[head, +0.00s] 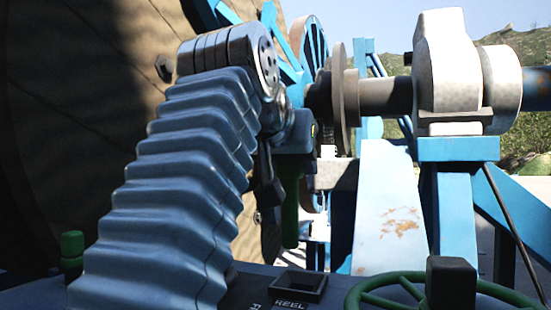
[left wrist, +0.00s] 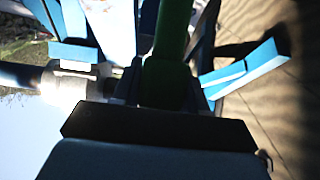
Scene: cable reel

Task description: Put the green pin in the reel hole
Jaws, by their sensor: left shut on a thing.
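My left gripper (head: 280,160) is shut on the green pin (head: 290,210), which hangs upright below it. The pin's lower end shows above the black square reel hole (head: 298,287) in the picture and is apart from it. The hole is a raised frame on the dark panel, next to a REEL label. In the left wrist view the green pin (left wrist: 174,32) extends away from the dark gripper (left wrist: 165,85). The pin's upper part is partly hidden by the fingers. My right gripper is in neither view.
A second green knob-like piece (head: 72,246) stands on the panel (head: 40,290) at left. A green handwheel (head: 378,287) is at the lower right, with a dark block (head: 451,284) in front. The large reel (head: 80,110) and blue frame (head: 385,210) stand behind.

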